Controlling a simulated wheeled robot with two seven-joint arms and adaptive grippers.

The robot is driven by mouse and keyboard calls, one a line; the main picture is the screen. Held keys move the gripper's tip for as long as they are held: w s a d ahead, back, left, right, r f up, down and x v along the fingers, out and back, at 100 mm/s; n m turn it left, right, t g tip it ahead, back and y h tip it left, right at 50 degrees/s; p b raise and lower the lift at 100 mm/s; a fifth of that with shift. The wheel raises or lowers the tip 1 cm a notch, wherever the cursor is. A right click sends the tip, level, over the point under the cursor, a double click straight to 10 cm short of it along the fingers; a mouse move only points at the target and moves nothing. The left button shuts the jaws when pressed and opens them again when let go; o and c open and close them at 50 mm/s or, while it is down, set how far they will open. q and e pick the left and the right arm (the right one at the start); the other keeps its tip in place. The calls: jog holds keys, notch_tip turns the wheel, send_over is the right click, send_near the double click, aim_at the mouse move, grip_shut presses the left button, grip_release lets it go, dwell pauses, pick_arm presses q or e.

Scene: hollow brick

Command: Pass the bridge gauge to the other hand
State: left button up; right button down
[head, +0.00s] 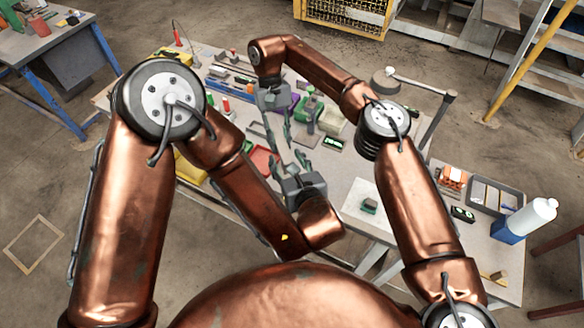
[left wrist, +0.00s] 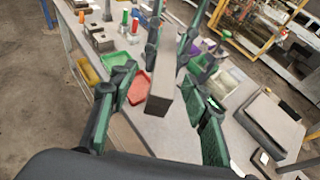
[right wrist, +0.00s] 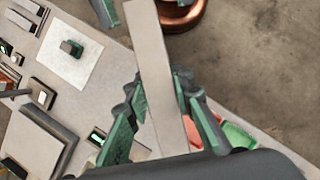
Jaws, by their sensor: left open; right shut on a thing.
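The bridge gauge is a plain grey flat bar, seen in the left wrist view (left wrist: 165,75) and in the right wrist view (right wrist: 155,70). My right gripper (head: 277,128) points down over the table and is shut on the bar, with its green-padded fingers on both sides (right wrist: 160,90). My left gripper (head: 294,162) points up toward it from the near side and is open. In the left wrist view the bar's free end sits between my left fingers (left wrist: 150,90), with gaps on both sides.
The workbench below holds a red tray (left wrist: 138,86), a green bin (left wrist: 117,74) and several small tools.

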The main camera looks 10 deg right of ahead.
aim_at(281, 151)
pick_arm(q)
jog(key=shift+x, duration=2.35)
jog(key=shift+c, duration=0.4)
jog(key=c, duration=0.6)
jog(key=shift+a+f, duration=0.1)
jog(key=shift+a, duration=0.1)
grip_shut()
pick_arm(e)
jog(key=shift+w+d, duration=0.1)
jog(key=shift+d, duration=0.15)
jog(key=c, duration=1.6)
grip_release()
pick_arm(q)
jog(key=shift+d, duration=0.1)
pick_arm(e)
jog(key=shift+a, duration=0.15)
